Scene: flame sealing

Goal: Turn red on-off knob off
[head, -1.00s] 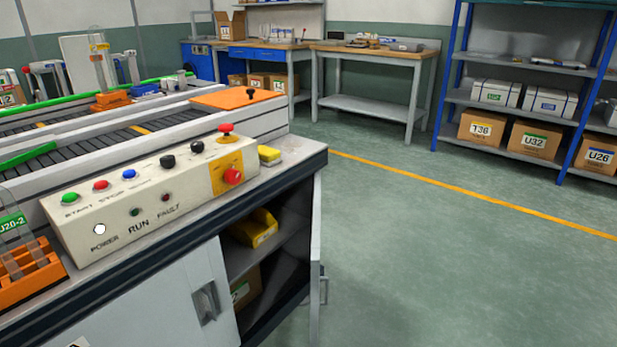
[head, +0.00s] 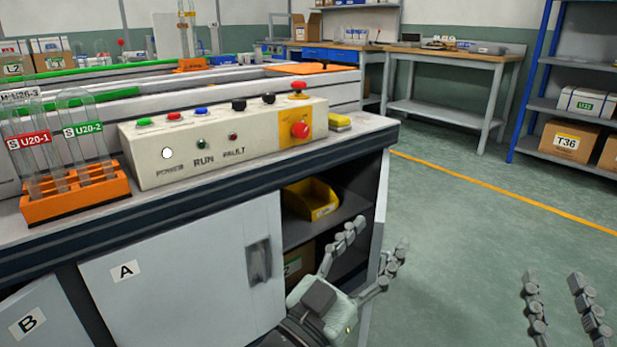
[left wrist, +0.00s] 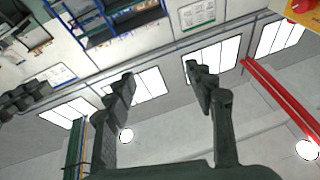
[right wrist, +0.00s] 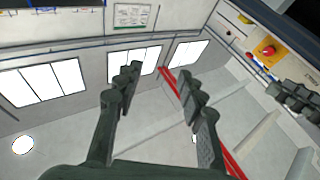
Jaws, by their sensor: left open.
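The red knob (head: 300,130) sits on the yellow plate at the right end of the cream control panel (head: 225,150). A red mushroom-shaped button (head: 298,87) stands on top above it. A red knob on yellow shows at the top right corner of the left wrist view (left wrist: 302,6) and at the upper right of the right wrist view (right wrist: 267,50). My left gripper (head: 378,236) is open and empty, below and right of the knob in the picture, in front of the open cabinet. My right gripper (head: 554,281) is open and empty, further right over the floor.
A yellow block (head: 339,122) lies right of the panel. An orange rack (head: 75,200) with clear tubes stands left of it. The cabinet holds a yellow bin (head: 311,199); its door (head: 375,250) stands open. The floor to the right is clear.

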